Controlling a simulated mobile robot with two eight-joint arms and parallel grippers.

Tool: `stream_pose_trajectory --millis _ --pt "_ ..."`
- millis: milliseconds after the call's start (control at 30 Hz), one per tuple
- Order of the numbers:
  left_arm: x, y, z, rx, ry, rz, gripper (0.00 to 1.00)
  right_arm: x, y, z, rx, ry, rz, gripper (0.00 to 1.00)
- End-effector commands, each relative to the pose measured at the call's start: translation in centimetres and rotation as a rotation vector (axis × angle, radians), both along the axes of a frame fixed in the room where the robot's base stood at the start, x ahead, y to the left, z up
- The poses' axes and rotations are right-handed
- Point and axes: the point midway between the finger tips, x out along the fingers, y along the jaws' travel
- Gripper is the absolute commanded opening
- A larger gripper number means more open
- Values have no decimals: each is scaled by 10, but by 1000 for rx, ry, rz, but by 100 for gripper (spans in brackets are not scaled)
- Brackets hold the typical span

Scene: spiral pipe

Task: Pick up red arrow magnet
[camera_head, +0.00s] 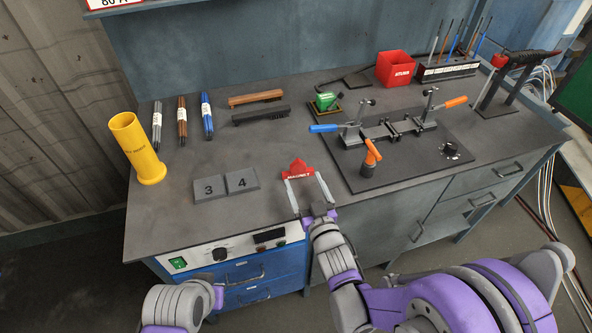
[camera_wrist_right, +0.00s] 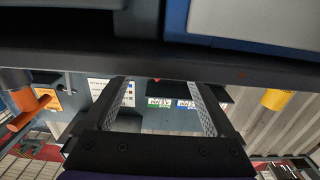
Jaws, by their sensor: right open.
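The red arrow magnet (camera_head: 297,169), labelled "MAGNET", sits on the grey workbench (camera_head: 235,230) near its front edge, left of the clamp fixture. My right gripper (camera_head: 304,178) is open, reaching in from the front edge. Its two pale fingers point at the magnet. The left fingertip is at the magnet's left lower side, and the right one is a little right of it. I cannot tell whether either touches it. In the right wrist view the spread fingers (camera_wrist_right: 160,92) show with no object clearly held between them. My left gripper is out of view.
The clamp fixture (camera_head: 400,150) with orange and blue handles stands to the right.

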Motion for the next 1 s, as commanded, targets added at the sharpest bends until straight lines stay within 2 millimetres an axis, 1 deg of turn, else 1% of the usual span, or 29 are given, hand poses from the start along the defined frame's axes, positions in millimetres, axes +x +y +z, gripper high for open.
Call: stream_pose_trajectory --millis 33,267,500,600,767,867,1000 --pt "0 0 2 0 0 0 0 7 2 1 0 0 0 90" --pt "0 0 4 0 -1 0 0 25 6 1 -1 1 0 90" --pt "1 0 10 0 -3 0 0 59 15 2 -1 1 0 90" --pt "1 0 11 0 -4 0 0 64 17 2 -1 1 0 90" --pt "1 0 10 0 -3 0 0 64 16 1 -1 1 0 90" --pt "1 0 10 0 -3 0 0 64 16 1 -1 1 0 74" --pt "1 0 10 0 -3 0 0 63 16 1 -1 1 0 49"
